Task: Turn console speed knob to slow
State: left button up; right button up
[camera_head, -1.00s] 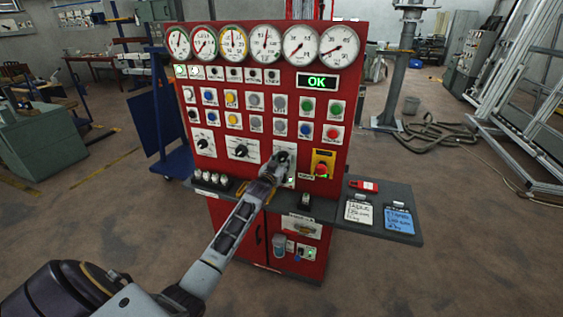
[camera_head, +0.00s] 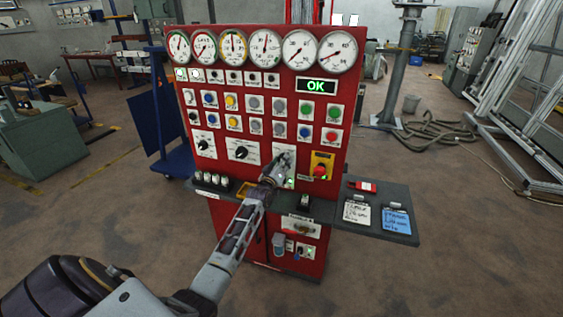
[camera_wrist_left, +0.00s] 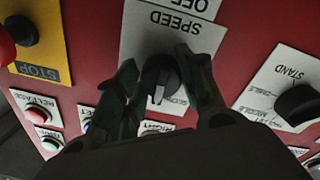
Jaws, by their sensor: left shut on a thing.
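The red console (camera_head: 322,110) stands upright in the middle of the head view. Its speed knob is mostly hidden there behind my left gripper (camera_head: 281,164), on the right of the row of rotary knobs. The left wrist view shows the black speed knob (camera_wrist_left: 158,76) on a white plate (camera_wrist_left: 150,35) lettered SPEED, upside down in that view. The fingers of my left gripper (camera_wrist_left: 158,88) stand on both sides of the knob and are shut on it. The knob's pale pointer mark faces down in that view, near a partly covered label that seems to read SLOW. My right gripper is in neither view.
A yellow-backed red stop button (camera_head: 320,168) sits just right of the knob. Two other rotary knobs, one of them here (camera_head: 241,152), are to its left. A grey shelf (camera_head: 400,236) juts out below with tags on it. Open floor lies in front.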

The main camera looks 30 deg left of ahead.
pick_arm(q)
jog(key=shift+n, duration=1.5)
jog(key=shift+d+n+p, duration=0.1)
jog(key=shift+n+p, duration=0.25)
jog(key=shift+n, duration=1.55)
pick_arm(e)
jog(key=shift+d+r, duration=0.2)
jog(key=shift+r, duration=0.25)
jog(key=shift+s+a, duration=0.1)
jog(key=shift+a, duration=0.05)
